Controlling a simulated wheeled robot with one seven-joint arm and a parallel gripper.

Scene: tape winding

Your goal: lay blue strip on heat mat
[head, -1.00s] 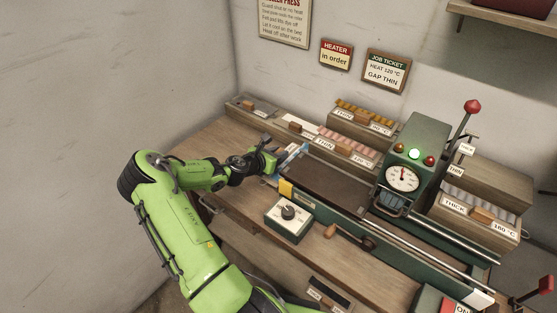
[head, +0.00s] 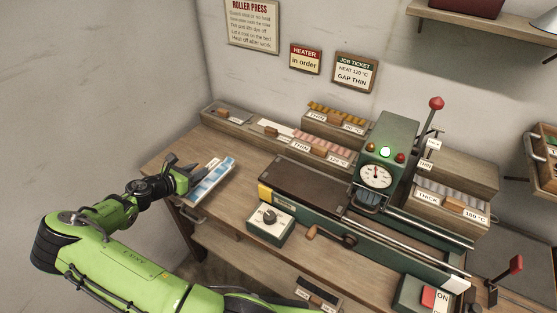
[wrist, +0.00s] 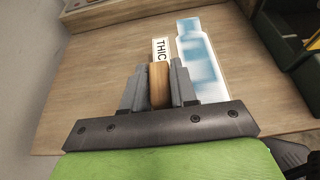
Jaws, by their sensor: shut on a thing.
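My gripper (head: 192,178) is shut on the wooden handle (wrist: 158,86) of the blue strip. The blue strip (head: 213,180) is a pale strip with blue patches, held over the left part of the bench, left of the press and apart from it. In the wrist view the strip (wrist: 198,62) lies right of the fingers, and a label (wrist: 160,50) reading "THIC", partly hidden, shows beyond the handle. The dark flat plate on the press bed, apparently the heat mat (head: 303,185), looks bare.
The green press head (head: 385,155) with a lit green lamp and dial stands right of the plate. A knob box (head: 270,220) and crank (head: 325,235) are in front. Strip trays (head: 320,147) line the back. Bare bench (head: 180,155) lies at the left.

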